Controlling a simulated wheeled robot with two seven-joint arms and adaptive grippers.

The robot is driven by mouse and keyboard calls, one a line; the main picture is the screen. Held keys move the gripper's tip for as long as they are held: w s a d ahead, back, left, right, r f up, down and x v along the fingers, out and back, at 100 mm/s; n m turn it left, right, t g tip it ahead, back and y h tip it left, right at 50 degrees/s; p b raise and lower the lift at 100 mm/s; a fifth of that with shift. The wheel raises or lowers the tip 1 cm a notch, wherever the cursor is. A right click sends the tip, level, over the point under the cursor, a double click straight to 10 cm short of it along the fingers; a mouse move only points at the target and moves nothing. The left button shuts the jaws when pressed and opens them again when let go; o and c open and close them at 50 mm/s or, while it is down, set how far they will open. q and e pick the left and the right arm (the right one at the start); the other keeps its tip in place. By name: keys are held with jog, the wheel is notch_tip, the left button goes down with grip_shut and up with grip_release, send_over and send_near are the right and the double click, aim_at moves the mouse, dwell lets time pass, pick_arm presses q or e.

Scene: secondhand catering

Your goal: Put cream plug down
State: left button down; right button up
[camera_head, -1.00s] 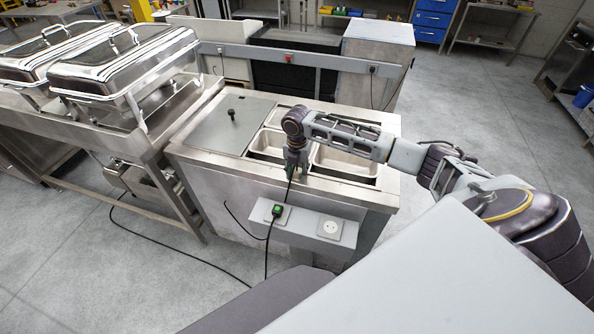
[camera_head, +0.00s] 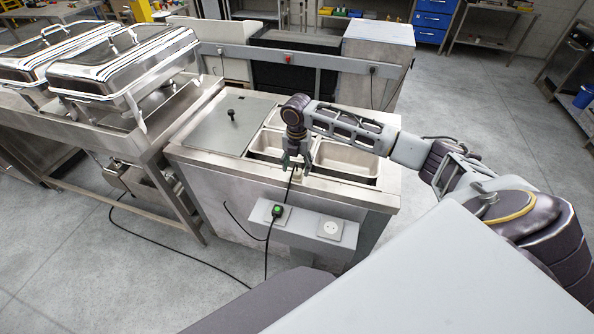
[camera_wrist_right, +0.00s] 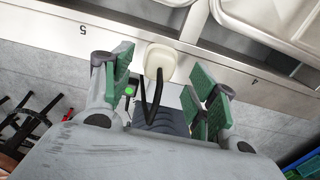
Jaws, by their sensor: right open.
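The cream plug (camera_wrist_right: 160,62) sits on the steel front rim of the counter (camera_wrist_right: 225,65), with its black cord hanging down toward the sockets. In the head view the plug (camera_head: 297,177) shows as a small pale spot under my right gripper (camera_head: 297,163). In the wrist view my right gripper (camera_wrist_right: 160,80) is open, its green-padded fingers standing apart on either side of the plug and cord. My left gripper is not in view.
A grey socket ledge (camera_head: 305,222) stands in front of the counter, with a black, green-lit plug (camera_head: 277,211) in one socket and an empty socket (camera_head: 331,227) beside it. Steel pans (camera_head: 345,160) are sunk into the counter. Chafing dishes (camera_head: 125,65) stand at left.

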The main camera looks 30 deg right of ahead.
aim_at(297, 171)
notch_tip(297, 171, up, 10)
jog(key=shift+f, duration=0.15)
dwell(0.3)
dwell(0.8)
